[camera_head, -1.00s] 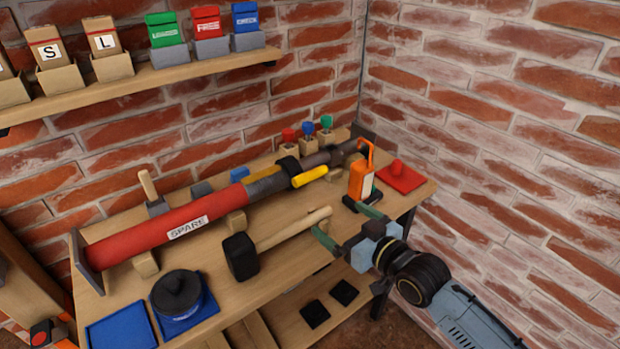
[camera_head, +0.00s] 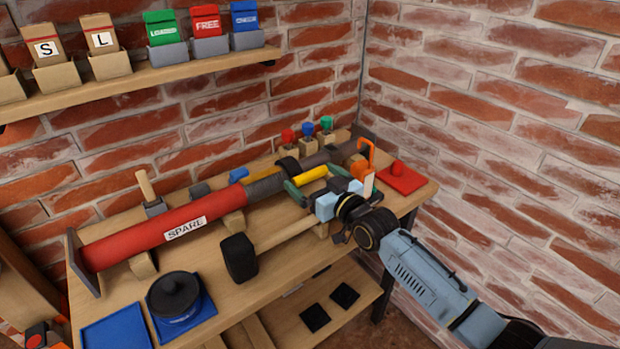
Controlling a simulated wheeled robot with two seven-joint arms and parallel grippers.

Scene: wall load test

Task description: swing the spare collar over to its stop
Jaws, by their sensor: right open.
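A long tube lies along the bench, with a red part (camera_head: 150,240) labelled SPARE and a dark grey part to its right. A black collar (camera_head: 288,166) sits around the grey part. I cannot make out a stop for the collar. My left gripper is not in view.
A black-headed mallet (camera_head: 239,258) lies in front of the tube, its handle partly under my gripper. An orange hooked item (camera_head: 366,156) and a red pad (camera_head: 402,179) are close on the right. A black pot (camera_head: 174,294) stands front left. Brick walls close off the back and right.

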